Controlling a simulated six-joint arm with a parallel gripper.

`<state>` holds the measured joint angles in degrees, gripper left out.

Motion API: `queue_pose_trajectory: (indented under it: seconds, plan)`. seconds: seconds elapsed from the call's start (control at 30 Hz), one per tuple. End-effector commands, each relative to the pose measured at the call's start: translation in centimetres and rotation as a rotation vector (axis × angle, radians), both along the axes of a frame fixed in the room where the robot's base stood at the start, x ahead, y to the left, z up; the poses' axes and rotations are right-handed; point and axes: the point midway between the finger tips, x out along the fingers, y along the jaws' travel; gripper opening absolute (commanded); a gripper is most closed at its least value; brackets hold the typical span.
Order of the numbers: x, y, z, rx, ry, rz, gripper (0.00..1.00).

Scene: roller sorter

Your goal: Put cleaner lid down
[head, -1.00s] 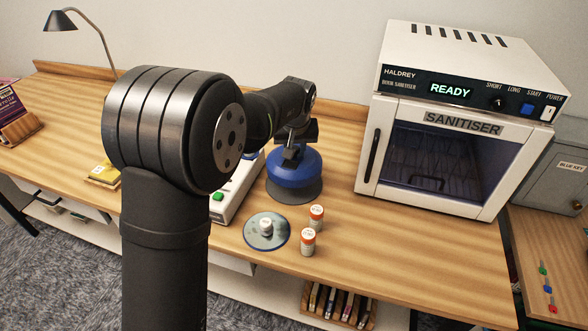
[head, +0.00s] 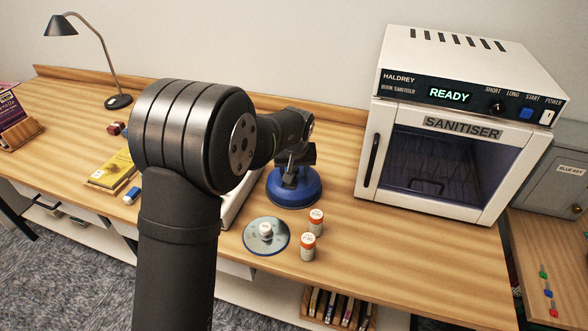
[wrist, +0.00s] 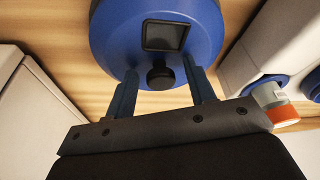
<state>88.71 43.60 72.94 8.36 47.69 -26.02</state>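The blue round cleaner lid (head: 293,192) rests flat on the wooden bench, in front of and left of the sanitiser. In the wrist view the lid (wrist: 108,35) fills the top middle, with a dark square window and a black knob (wrist: 162,76). My gripper (wrist: 160,68) is open, with one finger on each side of the knob and a visible gap to both. In the head view my gripper (head: 291,172) is above the lid, and my arm hides much of the pale device (head: 240,203) to the left.
A round mirrored disc (head: 253,240) with a white piece on it lies at the front. Two orange-capped bottles (head: 316,222) (head: 308,247) stand beside it. The sanitiser (head: 440,150) stands at right. A yellow book (head: 108,171) lies left.

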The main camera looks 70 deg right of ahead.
Motion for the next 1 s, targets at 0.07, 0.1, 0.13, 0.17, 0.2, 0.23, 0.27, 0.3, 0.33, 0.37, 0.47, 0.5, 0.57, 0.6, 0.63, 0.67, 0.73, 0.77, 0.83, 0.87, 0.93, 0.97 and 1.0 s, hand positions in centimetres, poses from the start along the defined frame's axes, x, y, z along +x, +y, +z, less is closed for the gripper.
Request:
queue_pose_trajectory:
  seconds: [0.07, 0.1, 0.13, 0.17, 0.2, 0.23, 0.27, 0.3, 0.33, 0.37, 0.47, 0.5, 0.57, 0.6, 0.63, 0.67, 0.73, 0.77, 0.83, 0.87, 0.93, 0.97, 1.0]
  plan:
    - [0.0, 0.0, 0.0, 0.000, 0.000, 0.000, 0.50]
    - [0.0, 0.0, 0.0, 0.000, 0.000, 0.000, 0.50]
    - [0.0, 0.0, 0.0, 0.000, 0.000, 0.000, 0.50]
    - [0.0, 0.0, 0.0, 0.000, 0.000, 0.000, 0.50]
    - [0.0, 0.0, 0.0, 0.000, 0.000, 0.000, 0.50]
    - [0.0, 0.0, 0.0, 0.000, 0.000, 0.000, 0.50]
    - [0.0, 0.0, 0.1, 0.000, 0.000, 0.000, 0.50]
    - [0.0, 0.0, 0.3, -0.001, 0.000, 0.000, 0.50]
    - [0.0, 0.0, 0.5, -0.002, 0.000, 0.000, 0.50]
    - [0.0, 0.0, 0.7, -0.002, 0.000, 0.000, 0.50]
    - [-0.2, 0.4, 2.2, -0.003, 0.000, 0.000, 0.50]
    - [-0.3, 0.6, 2.9, -0.004, 0.000, -0.001, 0.50]
    - [-0.4, 1.0, 4.2, -0.004, 0.000, -0.001, 0.50]
    - [-0.5, 1.2, 5.0, -0.005, 0.000, -0.001, 0.50]
    - [-0.6, 1.4, 5.7, -0.005, 0.000, -0.001, 0.50]
    - [-0.7, 1.6, 6.3, -0.004, 0.000, -0.001, 0.50]
    - [-0.9, 2.0, 7.8, -0.004, 0.000, -0.001, 0.50]
    - [-0.9, 2.2, 8.3, -0.004, 0.001, -0.001, 0.50]
    - [-1.1, 2.5, 9.5, -0.004, 0.001, -0.001, 0.50]
    - [-1.2, 2.6, 9.9, -0.004, 0.001, -0.001, 0.50]
    - [-1.3, 2.9, 10.7, -0.002, 0.001, -0.002, 0.50]
    - [-1.3, 3.0, 11.0, -0.002, 0.000, -0.001, 0.50]
    - [-1.3, 3.1, 11.3, -0.002, 0.000, -0.001, 0.50]
